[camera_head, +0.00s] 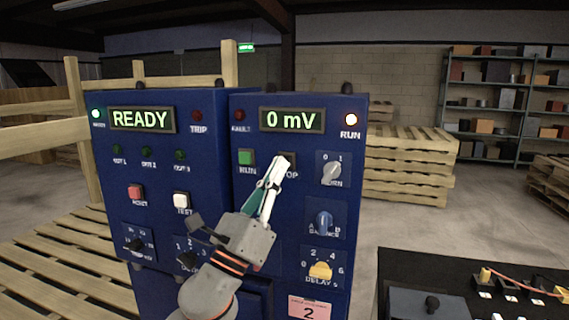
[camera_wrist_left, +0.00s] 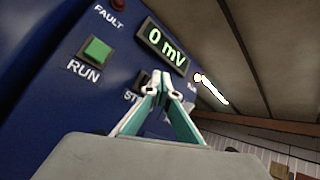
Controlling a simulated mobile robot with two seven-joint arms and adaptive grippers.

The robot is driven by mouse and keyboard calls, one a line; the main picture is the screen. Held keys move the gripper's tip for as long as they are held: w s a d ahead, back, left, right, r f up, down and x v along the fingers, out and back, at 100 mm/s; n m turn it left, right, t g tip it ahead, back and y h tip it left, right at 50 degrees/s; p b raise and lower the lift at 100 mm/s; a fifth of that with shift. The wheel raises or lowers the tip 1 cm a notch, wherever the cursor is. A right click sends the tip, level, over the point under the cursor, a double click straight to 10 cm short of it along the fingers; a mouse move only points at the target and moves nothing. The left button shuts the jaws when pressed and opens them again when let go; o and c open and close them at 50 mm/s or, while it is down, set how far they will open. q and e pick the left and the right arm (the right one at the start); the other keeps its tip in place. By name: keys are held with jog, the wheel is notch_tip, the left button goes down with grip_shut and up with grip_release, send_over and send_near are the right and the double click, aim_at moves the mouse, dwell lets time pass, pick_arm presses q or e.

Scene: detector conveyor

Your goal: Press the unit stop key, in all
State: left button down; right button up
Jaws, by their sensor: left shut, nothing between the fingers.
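The right-hand blue panel (camera_head: 332,240) carries a green RUN key (camera_head: 246,157) and, to its right, the stop key, which my left gripper (camera_head: 281,162) covers in the head view. Only the end of the STOP label shows there. In the left wrist view the label's start shows, and a dark edge of the stop key (camera_wrist_left: 143,77) shows behind my shut, empty fingers (camera_wrist_left: 160,91). The fingertips are at or just in front of the key; I cannot tell if they touch it. The display (camera_head: 291,120) reads 0 mV and the RUN lamp (camera_head: 350,119) is lit. My right gripper is out of view.
The left blue panel shows READY (camera_head: 141,119), a red key (camera_head: 135,191) and a white TEST key (camera_head: 181,200). A grey knob (camera_head: 332,173), a blue knob (camera_head: 323,221) and a yellow knob (camera_head: 320,270) sit right of my gripper. A dark table (camera_head: 395,262) stands at the lower right.

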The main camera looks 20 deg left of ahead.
pick_arm(q)
jog(key=shift+w, duration=0.25)
jog(key=shift+w, duration=0.5)
dwell(0.8)
jog(key=shift+s, duration=0.95)
jog(key=s+p, duration=0.1)
jog(key=s, duration=0.4)
jog(key=shift+a, duration=0.1)
dwell(0.3)
dwell(0.5)
